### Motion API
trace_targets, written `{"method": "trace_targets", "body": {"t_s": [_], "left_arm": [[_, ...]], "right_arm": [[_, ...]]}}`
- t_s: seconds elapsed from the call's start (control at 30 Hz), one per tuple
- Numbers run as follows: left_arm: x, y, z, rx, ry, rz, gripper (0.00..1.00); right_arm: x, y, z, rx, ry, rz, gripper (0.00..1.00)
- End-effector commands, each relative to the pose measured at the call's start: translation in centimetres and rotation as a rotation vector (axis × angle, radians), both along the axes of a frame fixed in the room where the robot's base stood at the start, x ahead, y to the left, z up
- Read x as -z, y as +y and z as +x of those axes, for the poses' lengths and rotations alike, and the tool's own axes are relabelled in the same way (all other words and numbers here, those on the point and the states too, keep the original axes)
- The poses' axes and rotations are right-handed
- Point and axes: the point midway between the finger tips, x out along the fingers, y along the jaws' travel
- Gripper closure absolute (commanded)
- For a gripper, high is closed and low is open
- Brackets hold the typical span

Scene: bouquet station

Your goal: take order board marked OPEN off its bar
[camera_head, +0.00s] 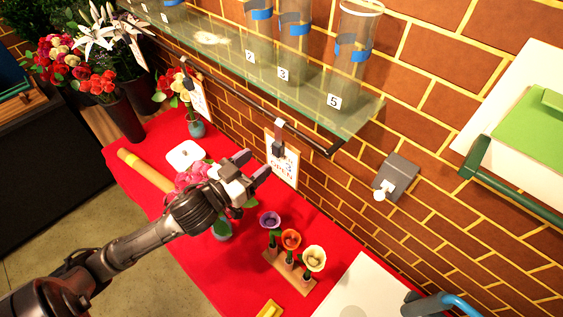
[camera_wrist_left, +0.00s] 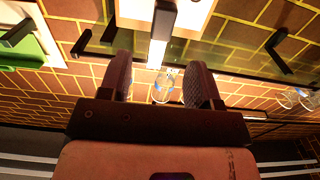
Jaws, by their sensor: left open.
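The order board marked OPEN (camera_head: 283,168) is a pale board hanging by a dark clip (camera_head: 278,138) from the black bar (camera_head: 255,98) along the brick wall. In the left wrist view the board (camera_wrist_left: 190,12) is at the top, cut off by the frame, with its dark clip (camera_wrist_left: 161,22) in front. My left gripper (camera_head: 254,168) is just left of the board in the head view, open and empty. In the left wrist view its two fingers (camera_wrist_left: 160,80) are apart, with the clip above the gap between them. My right gripper is not in view.
A second board (camera_head: 197,97) hangs farther left on the bar. A glass shelf (camera_head: 310,108) with glass vases (camera_head: 352,50) is above the bar. Below, the red table (camera_head: 240,280) holds a flower holder (camera_head: 288,270) and a small bouquet (camera_head: 194,175). A grey wall box (camera_head: 398,175) is at right.

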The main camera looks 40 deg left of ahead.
Motion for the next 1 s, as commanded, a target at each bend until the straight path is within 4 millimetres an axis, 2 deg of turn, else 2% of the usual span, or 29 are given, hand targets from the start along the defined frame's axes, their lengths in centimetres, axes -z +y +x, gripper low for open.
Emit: {"method": "trace_targets", "body": {"t_s": [0.1,0.37,0.7,1.0], "left_arm": [[-0.3,-0.1,1.0,0.0,-0.002,0.001,0.43],[-0.2,-0.1,2.2,0.0,-0.002,0.001,0.43],[0.1,-0.2,6.2,0.0,-0.001,0.0,0.43],[0.3,-0.3,6.8,0.001,0.0,0.001,0.43]], "right_arm": [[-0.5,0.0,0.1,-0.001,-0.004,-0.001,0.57],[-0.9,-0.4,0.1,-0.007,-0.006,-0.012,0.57],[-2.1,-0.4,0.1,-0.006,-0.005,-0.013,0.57],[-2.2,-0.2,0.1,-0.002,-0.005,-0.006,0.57]]}}
